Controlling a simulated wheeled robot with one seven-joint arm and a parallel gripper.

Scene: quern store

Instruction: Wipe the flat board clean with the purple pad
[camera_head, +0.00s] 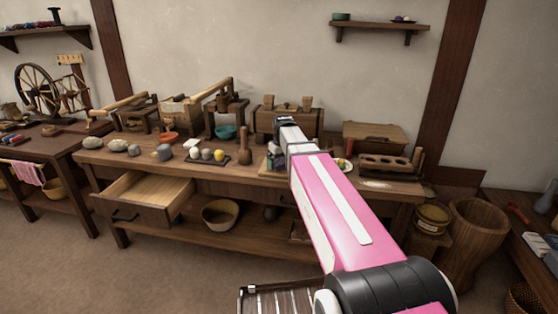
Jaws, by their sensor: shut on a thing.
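My pink and white arm reaches from the lower right to the middle of the long workbench (110,158). My gripper (275,161) is partly in view just left of the arm, low over the bench top. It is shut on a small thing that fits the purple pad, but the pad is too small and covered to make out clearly. I cannot pick out the flat board for certain; my arm and gripper cover that part of the bench.
Stones, a wooden pestle (245,147) and a teal bowl (225,132) stand left of my gripper. A block with holes (384,167) stands to the right. The bench's left drawer (150,190) is pulled open. A basket (220,214) sits on the lower shelf.

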